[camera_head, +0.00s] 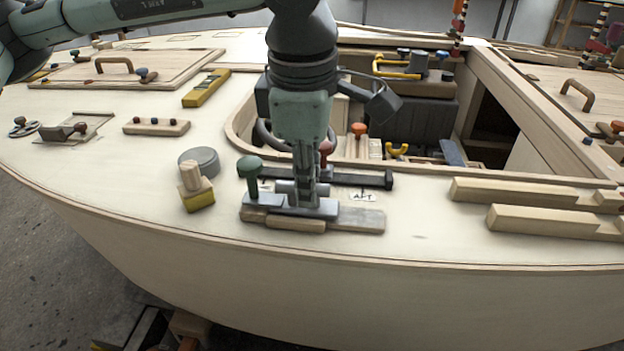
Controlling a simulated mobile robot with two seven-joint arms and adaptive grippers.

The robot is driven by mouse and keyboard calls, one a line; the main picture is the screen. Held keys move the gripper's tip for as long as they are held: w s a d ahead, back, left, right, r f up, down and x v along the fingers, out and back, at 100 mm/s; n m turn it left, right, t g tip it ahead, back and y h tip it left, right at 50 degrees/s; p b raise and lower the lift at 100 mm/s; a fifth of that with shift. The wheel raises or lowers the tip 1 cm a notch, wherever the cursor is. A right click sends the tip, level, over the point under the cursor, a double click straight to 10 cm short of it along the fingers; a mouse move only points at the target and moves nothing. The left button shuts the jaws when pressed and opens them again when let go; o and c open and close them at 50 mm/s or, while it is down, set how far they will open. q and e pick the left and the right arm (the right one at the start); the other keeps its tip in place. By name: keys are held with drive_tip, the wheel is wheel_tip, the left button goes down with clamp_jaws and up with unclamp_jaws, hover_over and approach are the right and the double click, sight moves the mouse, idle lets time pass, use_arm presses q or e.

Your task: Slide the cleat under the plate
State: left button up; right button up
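My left gripper (304,198) points straight down at a low fixture on the deck, seen nearly edge-on. Its fingertips meet the fixture's middle; I cannot tell whether they grip anything. The fixture has a grey metal plate (258,208) over a pale wooden board (362,219). A green-knobbed clamp (250,171) stands at its left end and a red knob (325,148) shows behind the gripper. A short wooden strip (296,224), possibly the cleat, lies along the plate's front edge. I cannot tell whether it reaches under the plate. My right gripper is not in view.
A dark bar (362,179) lies just behind the fixture, near an "AFT" label. A wood-and-yellow block (196,190) and grey round tin (203,161) stand left. Notched wooden beams (523,194) lie right. The open cockpit is behind; the hull edge is in front.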

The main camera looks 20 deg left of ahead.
use_arm(q)
drive_tip(key=o, duration=0.5)
drive_tip(key=shift+a, duration=0.2)
drive_tip(key=shift+c, duration=0.2)
drive_tip(key=shift+d, duration=0.1)
drive_tip(key=shift+r, duration=0.1)
wheel_tip(320, 180, up, 12)
drive_tip(key=s, duration=0.2)
drive_tip(key=shift+d, duration=0.25)
drive_tip(key=shift+w+f, duration=0.1)
drive_tip(key=shift+f, duration=0.1)
